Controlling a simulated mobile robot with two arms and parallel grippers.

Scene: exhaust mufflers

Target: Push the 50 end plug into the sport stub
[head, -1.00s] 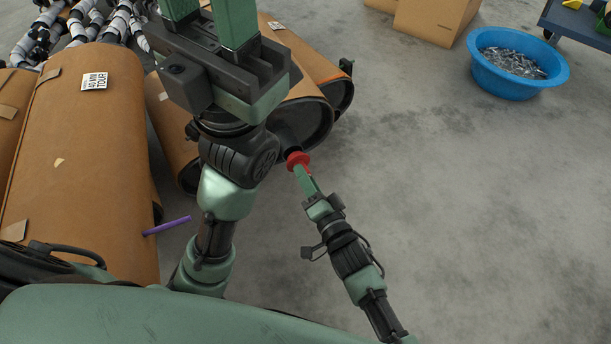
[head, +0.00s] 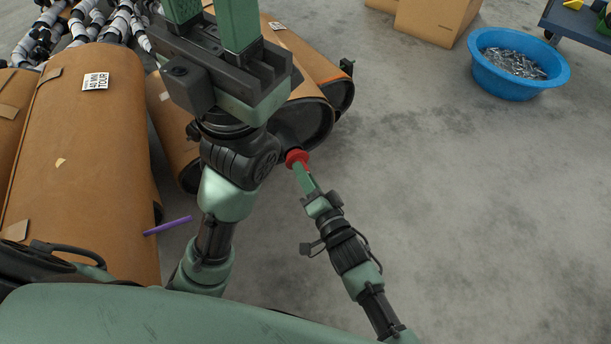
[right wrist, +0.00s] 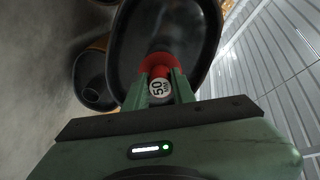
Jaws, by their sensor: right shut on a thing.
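The red plug (head: 296,158), labelled 50 in the right wrist view (right wrist: 160,87), is held in my right gripper (head: 304,173). That gripper is shut on it, with one green finger on each side. The plug's wide red flange faces the dark oval end (right wrist: 188,25) of a brown-wrapped muffler (head: 305,88). The flange is at the stub on that end and hides most of it. I cannot tell how deep the plug sits. My left gripper (head: 211,20) is large at the top of the head view, with its fingers apart. Its fingertips are cut off by the top edge.
A large wrapped muffler with a 40 MM TOUR label (head: 95,81) lies at left, with a purple rod (head: 168,226) near it. A blue tub of metal parts (head: 488,72), cardboard boxes (head: 432,22) and a cart (head: 578,22) stand behind. The floor at right is clear.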

